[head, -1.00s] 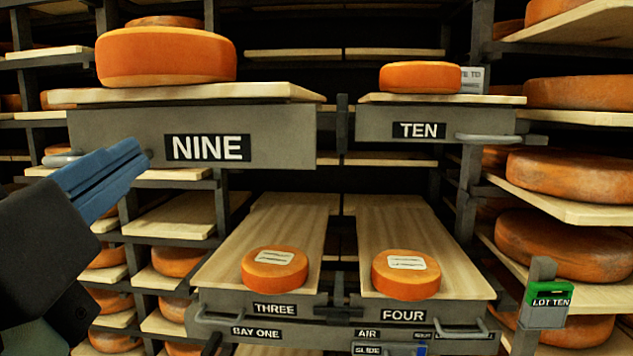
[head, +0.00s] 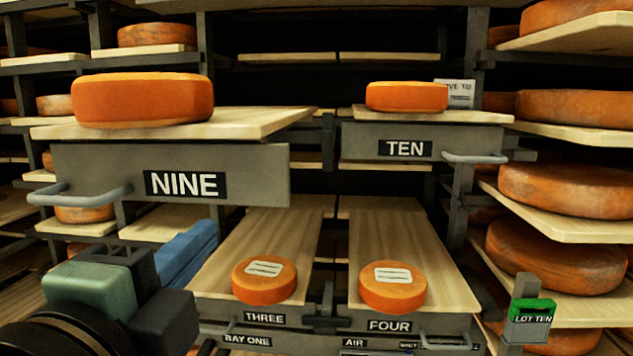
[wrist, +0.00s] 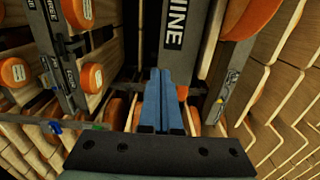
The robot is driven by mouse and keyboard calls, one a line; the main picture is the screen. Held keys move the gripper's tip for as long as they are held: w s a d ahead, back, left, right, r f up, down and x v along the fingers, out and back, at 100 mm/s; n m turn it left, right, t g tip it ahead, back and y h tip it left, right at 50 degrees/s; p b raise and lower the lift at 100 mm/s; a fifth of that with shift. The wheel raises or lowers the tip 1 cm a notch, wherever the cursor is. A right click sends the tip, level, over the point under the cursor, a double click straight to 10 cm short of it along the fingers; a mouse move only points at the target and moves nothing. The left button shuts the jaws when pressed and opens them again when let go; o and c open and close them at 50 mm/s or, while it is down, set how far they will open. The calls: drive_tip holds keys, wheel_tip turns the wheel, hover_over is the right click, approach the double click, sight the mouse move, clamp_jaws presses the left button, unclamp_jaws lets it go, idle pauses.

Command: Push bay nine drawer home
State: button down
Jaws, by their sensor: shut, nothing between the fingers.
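The bay nine drawer (head: 110,168) stands pulled out on the left in the head view, its grey front well forward of bay ten's. It carries an orange cheese wheel (head: 143,100) on its board. Its curved grey handle (head: 85,196) is at the front's left end, and its NINE label also shows at the top of the wrist view (wrist: 174,25). My gripper (head: 208,235) is shut and empty, its blue fingers appearing just below the drawer front in the head view. In the wrist view the fingers (wrist: 165,72) lie near that front. I cannot tell if they touch it.
Drawer ten (head: 365,142) sits to the right with its own wheel. Drawers three (head: 225,306) and four (head: 460,322) extend below, each holding a labelled cheese. A green LOT TEN tag (head: 533,310) stands at lower right. Shelves of wheels line both sides.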

sight(239, 204)
drive_tip(key=w+p, duration=0.2)
drive_tip(key=w, duration=0.4)
drive_tip(key=shift+w+d, duration=0.2)
drive_tip(key=shift+w, duration=0.5)
